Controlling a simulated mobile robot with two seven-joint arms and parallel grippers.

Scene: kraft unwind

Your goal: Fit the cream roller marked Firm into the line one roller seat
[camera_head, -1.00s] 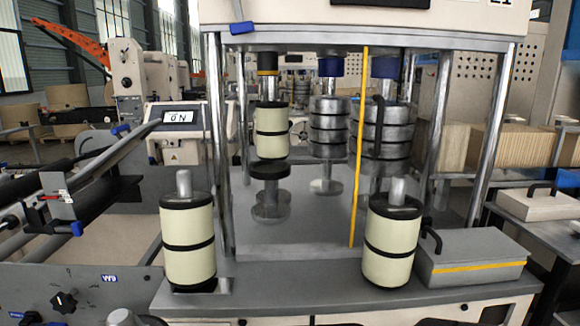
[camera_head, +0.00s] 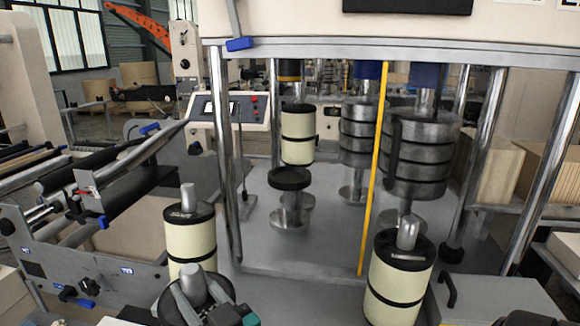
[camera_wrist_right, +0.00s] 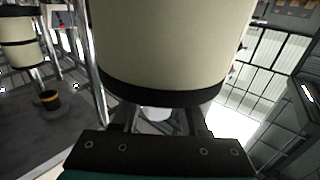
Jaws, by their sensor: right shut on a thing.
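My right gripper (camera_head: 205,300) is at the bottom of the head view, left of centre. It is shut on a roller with a grey metal pin (camera_head: 193,284); the right wrist view shows its cream body (camera_wrist_right: 170,45) with a black band. A cream roller (camera_head: 190,243) stands upright just behind it, partly hidden. Another cream roller (camera_head: 400,285) stands upright at the front right. I cannot read which is marked Firm. A cream roller (camera_head: 298,138) hangs in the machine above a black round seat (camera_head: 290,178). My left gripper is not in view.
A yellow upright bar (camera_head: 374,170) stands in front of the machine opening. Grey stacked rollers (camera_head: 420,160) hang to the right. Chrome posts (camera_head: 222,150) flank the opening. A grey lidded box (camera_head: 500,295) is at the lower right. The plate around the black seat looks clear.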

